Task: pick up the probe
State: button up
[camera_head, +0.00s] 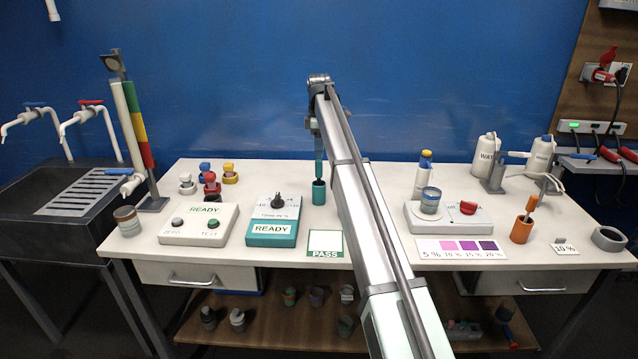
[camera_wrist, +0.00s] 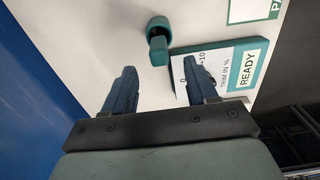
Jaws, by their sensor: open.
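A teal probe (camera_head: 319,168) stands upright in a teal cup-shaped holder (camera_head: 319,193) near the middle of the white bench. In the wrist view the probe (camera_wrist: 158,52) shows with the holder (camera_wrist: 160,24) behind it. My gripper (camera_head: 317,131) points down above the probe, in front of the blue wall. In the wrist view my gripper (camera_wrist: 157,78) has its two dark blue fingers spread wide, with nothing between them. The probe lies ahead of the gap between the fingertips, apart from both fingers.
A teal-edged trim box (camera_head: 272,220) marked READY stands left of the holder, with a white READY box (camera_head: 199,224) further left. A PASS card (camera_head: 326,243) lies in front. An orange holder (camera_head: 521,230) stands at the right. Bare bench surrounds the teal holder.

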aim_at(319, 160)
jog(key=shift+f, duration=3.2)
jog(key=c, duration=1)
